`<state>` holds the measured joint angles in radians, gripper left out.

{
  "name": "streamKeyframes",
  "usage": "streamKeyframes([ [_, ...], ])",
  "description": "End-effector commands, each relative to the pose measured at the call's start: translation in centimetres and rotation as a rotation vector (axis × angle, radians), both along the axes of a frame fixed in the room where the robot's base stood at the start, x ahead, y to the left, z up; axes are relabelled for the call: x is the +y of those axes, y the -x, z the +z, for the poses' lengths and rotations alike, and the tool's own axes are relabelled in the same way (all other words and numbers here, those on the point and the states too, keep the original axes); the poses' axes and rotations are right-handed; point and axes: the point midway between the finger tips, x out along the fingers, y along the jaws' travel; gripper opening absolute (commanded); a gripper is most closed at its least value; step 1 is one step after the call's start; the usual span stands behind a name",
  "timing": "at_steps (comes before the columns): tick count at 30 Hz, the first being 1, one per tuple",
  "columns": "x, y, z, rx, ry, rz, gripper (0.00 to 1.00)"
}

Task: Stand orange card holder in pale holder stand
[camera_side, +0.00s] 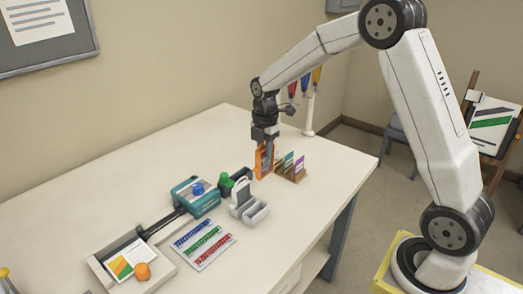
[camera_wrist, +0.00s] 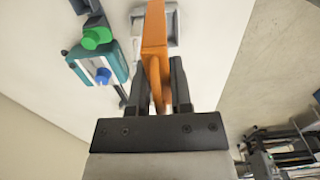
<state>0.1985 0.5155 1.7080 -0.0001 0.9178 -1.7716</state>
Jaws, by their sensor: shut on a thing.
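The orange card holder (camera_side: 262,161) is upright in my gripper (camera_side: 268,143), close to the left end of a brown rack. I cannot tell whether its lower end touches anything. In the wrist view the orange card holder (camera_wrist: 154,35) runs up from between the two fingers of my gripper (camera_wrist: 164,85), which are shut on it. The pale holder stand (camera_side: 254,212), light grey with an upright back and open trays, stands on the table in front and to the left of the card holder. In the wrist view a pale grey part (camera_wrist: 173,28), likely the stand, shows partly behind the card holder.
The brown rack (camera_side: 292,175) holds coloured cards. A green-knobbed device (camera_side: 226,181) and a teal machine (camera_side: 195,197) with a blue knob stand left of the stand. A tray with coloured strips (camera_side: 203,245) lies in front. The table's back left (camera_side: 130,165) is clear.

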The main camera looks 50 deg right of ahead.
Motion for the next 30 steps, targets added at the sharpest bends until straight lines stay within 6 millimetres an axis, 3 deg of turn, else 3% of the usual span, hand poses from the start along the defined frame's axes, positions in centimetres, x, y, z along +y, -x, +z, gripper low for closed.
streamKeyframes([
  [6, 3.7, 0.8, -2.1, 0.003, 0.000, 0.003, 0.00],
  [12, 5.6, 1.4, -3.2, 0.000, 0.000, -0.001, 0.00],
  [30, 5.7, 1.4, -4.1, 0.001, 0.000, -0.003, 0.00],
])
